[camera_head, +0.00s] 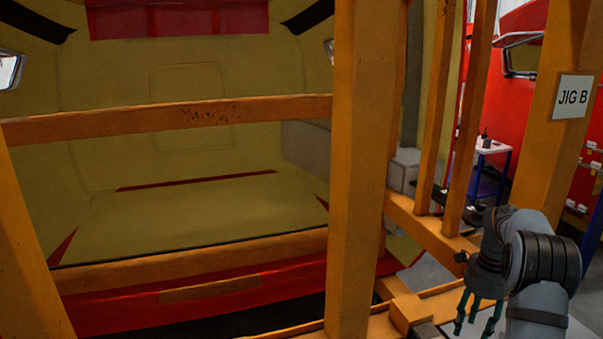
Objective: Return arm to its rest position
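My gripper (477,318) is at the lower right, at the end of my grey arm, which is folded in close to the camera. Its dark fingers with teal tips hang downward and stand apart, with nothing visible between them. It is in front of the orange jig frame, to the right of the thick upright post (357,170). I cannot tell whether it touches the frame.
A yellow nosecone interior (180,215) with red trim sits behind orange crossbars (160,118). An orange post with a "JIG B" sign (572,97) stands at right, near my arm. A small white-topped table (490,146) is further back.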

